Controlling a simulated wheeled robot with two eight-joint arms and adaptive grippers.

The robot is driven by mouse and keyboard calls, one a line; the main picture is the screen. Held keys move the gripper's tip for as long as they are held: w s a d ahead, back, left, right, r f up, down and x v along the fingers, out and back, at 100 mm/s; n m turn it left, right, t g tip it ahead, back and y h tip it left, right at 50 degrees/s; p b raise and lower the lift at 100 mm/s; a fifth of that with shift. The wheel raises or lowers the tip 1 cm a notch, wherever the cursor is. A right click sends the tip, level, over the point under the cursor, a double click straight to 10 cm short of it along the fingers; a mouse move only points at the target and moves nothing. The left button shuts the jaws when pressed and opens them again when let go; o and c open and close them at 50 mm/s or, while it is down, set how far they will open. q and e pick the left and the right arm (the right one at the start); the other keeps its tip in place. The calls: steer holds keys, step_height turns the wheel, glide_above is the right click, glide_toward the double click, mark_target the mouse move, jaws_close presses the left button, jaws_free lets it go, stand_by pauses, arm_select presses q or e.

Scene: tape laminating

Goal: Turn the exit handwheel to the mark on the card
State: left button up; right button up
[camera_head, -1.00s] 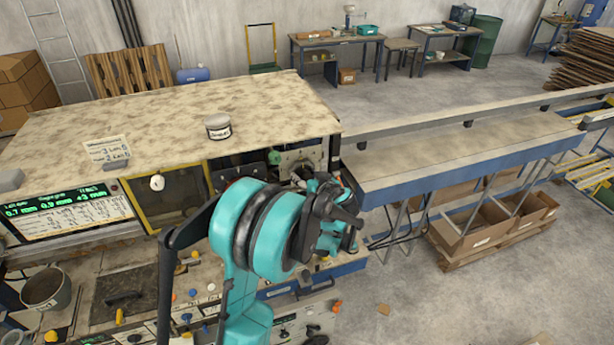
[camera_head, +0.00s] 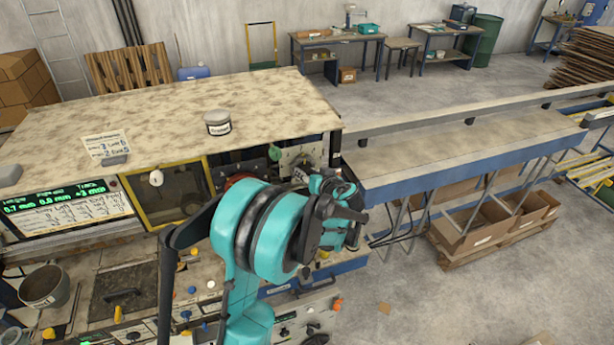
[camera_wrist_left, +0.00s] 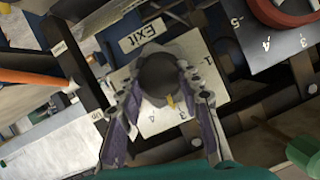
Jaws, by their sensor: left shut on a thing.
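In the left wrist view, the exit handwheel (camera_wrist_left: 160,75) is a dark round knob with a small yellow pointer. It stands before a white numbered plate (camera_wrist_left: 150,122) under an "EXIT" label (camera_wrist_left: 142,36). The pointer lies toward the plate's lower edge, near the 3. My left gripper (camera_wrist_left: 165,88) is shut on the handwheel, one finger on each side. In the head view my left gripper (camera_head: 338,215) is at the machine's right end and hides the handwheel. The card (camera_head: 106,147) lies on the machine top; its handwriting is too small to read surely. My right gripper is out of view.
A red wheel (camera_wrist_left: 286,8) with another numbered plate (camera_wrist_left: 272,45) is close at upper right in the wrist view. A green knob (camera_wrist_left: 304,150) is at lower right. A jar (camera_head: 218,123) stands on the machine top. A lit display (camera_head: 57,200) is at left.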

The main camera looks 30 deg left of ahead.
arm_select(q)
steer(key=m+y+b, duration=0.1)
steer(key=m+b, duration=0.1)
steer(key=m+g+y+b, duration=0.1)
steer(key=m+b, duration=0.1)
steer(key=b, duration=0.1)
steer(key=m+y+b, duration=0.1)
steer(key=b, duration=0.1)
steer(key=shift+w+d+f+m+g, duration=0.2)
steer(key=shift+f+m+g, duration=0.2)
steer(key=m+y+b, duration=0.1)
steer(key=m+b, duration=0.2)
steer(key=b, duration=0.1)
steer(key=shift+y, duration=0.4)
steer(key=shift+m+y+b, duration=0.6)
steer(key=shift+m+b, duration=0.3)
steer(key=shift+m, duration=0.3)
steer(key=o, duration=1.2)
steer(key=shift+c, duration=0.2)
steer(key=shift+d, duration=0.1)
